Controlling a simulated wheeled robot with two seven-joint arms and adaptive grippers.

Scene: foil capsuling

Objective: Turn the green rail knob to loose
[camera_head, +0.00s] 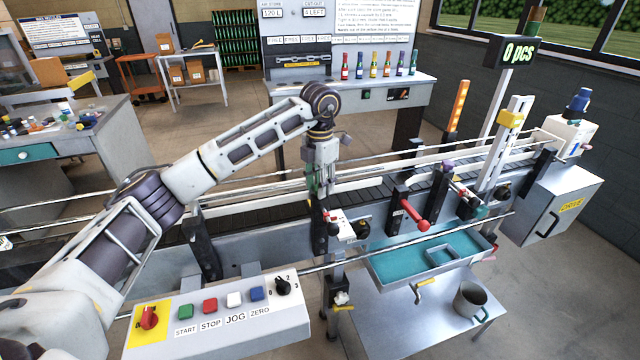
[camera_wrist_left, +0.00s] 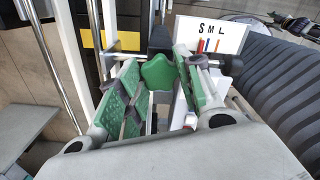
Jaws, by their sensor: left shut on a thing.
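The green rail knob (camera_wrist_left: 158,73) is a lobed, star-shaped knob. In the left wrist view it sits between the two green-padded fingers of my left gripper (camera_wrist_left: 160,82), which is shut on it. In the head view my left gripper (camera_head: 321,186) points down at the near side of the conveyor, beside the guide rails, and its fingers mostly hide the knob there. The knob's turned position cannot be told. My right gripper is in neither view.
The conveyor (camera_head: 260,200) runs across the head view with thin guide rails above it. A white card marked S M L (camera_wrist_left: 212,35) stands beside the knob. A control panel (camera_head: 215,315), a red handle (camera_head: 415,215) and a teal tray (camera_head: 400,268) are on the near side.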

